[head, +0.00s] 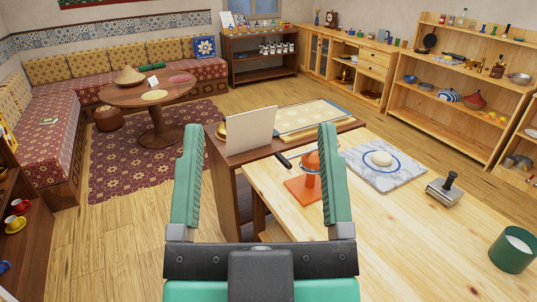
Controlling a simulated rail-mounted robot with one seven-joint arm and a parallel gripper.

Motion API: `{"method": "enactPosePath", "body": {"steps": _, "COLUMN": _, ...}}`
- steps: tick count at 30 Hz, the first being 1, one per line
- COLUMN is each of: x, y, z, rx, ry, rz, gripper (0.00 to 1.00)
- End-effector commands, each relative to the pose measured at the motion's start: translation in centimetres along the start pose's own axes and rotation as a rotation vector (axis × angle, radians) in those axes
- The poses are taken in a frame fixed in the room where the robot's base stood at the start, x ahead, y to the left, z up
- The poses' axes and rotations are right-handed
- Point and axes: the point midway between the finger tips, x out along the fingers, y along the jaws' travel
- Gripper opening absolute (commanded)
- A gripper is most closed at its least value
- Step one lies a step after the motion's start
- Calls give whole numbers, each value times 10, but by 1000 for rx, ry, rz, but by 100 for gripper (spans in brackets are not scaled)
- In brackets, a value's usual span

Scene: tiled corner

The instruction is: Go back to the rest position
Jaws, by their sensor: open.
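My gripper (260,180) shows large in the foreground of the head view, with two green ridged fingers pointing up and spread wide apart. It is open, and I see nothing held between the fingers. Behind the fingers, in the picture, are a dark wood stand with a white upright panel (250,131) and an orange object (312,162) on an orange base on the light wood table (420,228). The right finger partly covers the orange object. I cannot tell how far the fingers are from these things.
A round table (183,94) and corner sofa stand back left. Shelves (425,72) line the back right. Floor at left is open.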

Motion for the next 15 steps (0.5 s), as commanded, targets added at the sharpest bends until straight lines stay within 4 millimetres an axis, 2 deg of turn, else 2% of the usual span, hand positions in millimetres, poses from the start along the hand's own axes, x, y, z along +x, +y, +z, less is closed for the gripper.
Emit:
{"method": "enactPosePath", "body": {"steps": 9, "x": 0, "y": 1, "z": 0, "rx": -3, "ry": 0, "rz": 2, "gripper": 79}}
{"method": "enactPosePath", "body": {"steps": 13, "x": 21, "y": 1, "z": -29, "rx": 0, "ry": -1, "rz": 2, "gripper": 79}}
{"method": "enactPosePath", "body": {"steps": 15, "x": 37, "y": 0, "z": -52, "rx": 1, "ry": -1, "rz": 1, "gripper": 79}}
